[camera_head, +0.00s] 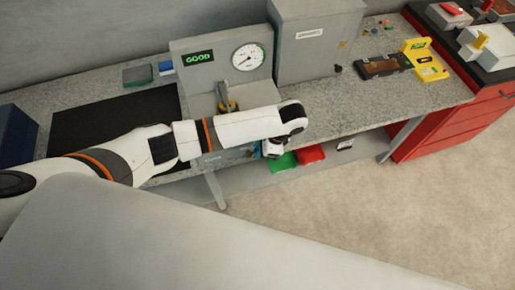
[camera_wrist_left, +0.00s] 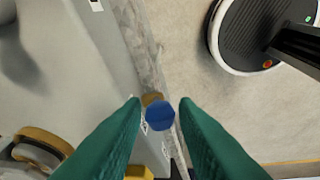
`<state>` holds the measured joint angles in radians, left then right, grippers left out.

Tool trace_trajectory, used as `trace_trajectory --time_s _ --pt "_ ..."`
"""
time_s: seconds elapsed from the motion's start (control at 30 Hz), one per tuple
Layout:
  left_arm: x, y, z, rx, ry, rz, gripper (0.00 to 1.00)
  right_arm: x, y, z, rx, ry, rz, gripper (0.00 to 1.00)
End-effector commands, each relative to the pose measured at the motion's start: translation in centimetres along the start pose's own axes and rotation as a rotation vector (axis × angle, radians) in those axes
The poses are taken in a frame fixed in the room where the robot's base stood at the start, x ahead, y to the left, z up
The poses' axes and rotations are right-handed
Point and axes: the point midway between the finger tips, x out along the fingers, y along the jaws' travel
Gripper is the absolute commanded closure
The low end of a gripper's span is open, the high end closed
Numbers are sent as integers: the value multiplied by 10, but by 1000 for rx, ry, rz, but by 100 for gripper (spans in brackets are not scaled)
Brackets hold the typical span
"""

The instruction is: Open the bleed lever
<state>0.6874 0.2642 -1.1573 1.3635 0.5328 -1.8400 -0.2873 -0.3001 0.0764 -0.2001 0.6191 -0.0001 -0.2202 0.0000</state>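A small blue knob-like end (camera_wrist_left: 160,116) with a brass-coloured part (camera_wrist_left: 152,99) behind it shows in the left wrist view, at the grey unit's front edge; it may be the bleed lever, but its shape is seen end-on. My left gripper (camera_wrist_left: 159,102) has its two green fingers apart, one on each side of the blue end in the picture, with visible gaps. I cannot tell the depth between them. In the head view my left gripper (camera_head: 272,149) is at the bench's front edge, its fingers mostly hidden. My right gripper is not in view.
A grey panel (camera_head: 203,50) with a dial gauge (camera_head: 248,57) and a green GOOD display (camera_head: 198,57) stands behind my left arm. A grey cabinet (camera_head: 300,50) is beside it. Red (camera_head: 310,154) and green (camera_head: 284,162) items lie below the bench. The floor (camera_head: 400,210) in front is clear.

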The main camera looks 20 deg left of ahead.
Motion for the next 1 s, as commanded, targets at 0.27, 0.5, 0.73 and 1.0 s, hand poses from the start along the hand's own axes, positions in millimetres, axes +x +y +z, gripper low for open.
trace_trajectory --time_s 0.27,0.5,0.73,1.0 --pt "17 0 0 0 0 0 73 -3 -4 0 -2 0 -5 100" --pt "17 0 0 -1 -1 0 78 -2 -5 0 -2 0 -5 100" --pt "16 0 0 -1 -4 0 100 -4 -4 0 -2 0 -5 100" --pt "12 -2 -10 -25 -128 23 100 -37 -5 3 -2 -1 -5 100"
